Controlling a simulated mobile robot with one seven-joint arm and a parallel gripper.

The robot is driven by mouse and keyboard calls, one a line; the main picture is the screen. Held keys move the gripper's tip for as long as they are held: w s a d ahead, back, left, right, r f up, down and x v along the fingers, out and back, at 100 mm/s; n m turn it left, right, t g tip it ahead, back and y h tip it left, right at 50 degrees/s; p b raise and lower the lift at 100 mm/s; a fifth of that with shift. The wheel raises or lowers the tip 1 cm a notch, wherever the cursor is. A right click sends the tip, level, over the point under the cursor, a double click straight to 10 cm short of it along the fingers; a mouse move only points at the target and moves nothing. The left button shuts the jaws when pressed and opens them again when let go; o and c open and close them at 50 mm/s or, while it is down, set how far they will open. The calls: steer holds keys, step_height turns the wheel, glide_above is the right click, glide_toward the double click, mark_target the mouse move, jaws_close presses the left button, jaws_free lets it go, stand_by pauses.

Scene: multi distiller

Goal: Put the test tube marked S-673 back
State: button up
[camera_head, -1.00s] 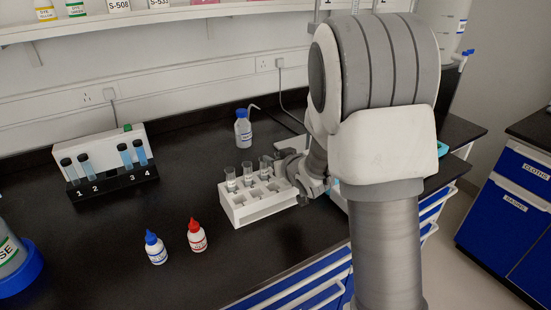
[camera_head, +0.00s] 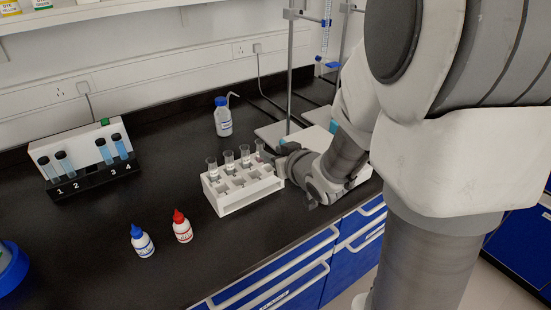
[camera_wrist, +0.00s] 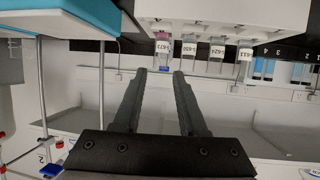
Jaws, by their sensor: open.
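The white rack (camera_head: 245,193) stands on the black bench in the head view, with several clear tubes upright in its back row. In the wrist view its white body (camera_wrist: 225,12) is at the top. The tube marked S-673 (camera_wrist: 163,47) is the leftmost of the labelled tubes there. My gripper (camera_wrist: 160,72) is open, its two fingertips just below that tube in the picture, with nothing visible between them. In the head view my gripper (camera_head: 284,162) is at the rack's right end, partly hidden by my wrist.
A black holder (camera_head: 92,180) numbered 1 to 4 carries blue-filled tubes at the left. A blue-capped bottle (camera_head: 142,243) and a red-capped bottle (camera_head: 182,229) stand in front of the rack. A wash bottle (camera_head: 223,120) and metal stands (camera_head: 290,70) are behind.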

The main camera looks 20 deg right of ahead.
steer(key=s+d+r+m+g+h, duration=0.2)
steer(key=s+d+r+g+h, duration=0.1)
steer(key=s+r, duration=0.4)
steer(key=s+a+g, duration=0.2)
steer(key=s, duration=0.7)
steer(key=s+a+g, duration=0.2)
steer(key=s+a, duration=0.1)
steer(key=s, duration=0.6)
steer(key=shift+r+g+y, duration=0.3)
steer(key=shift+r, duration=0.1)
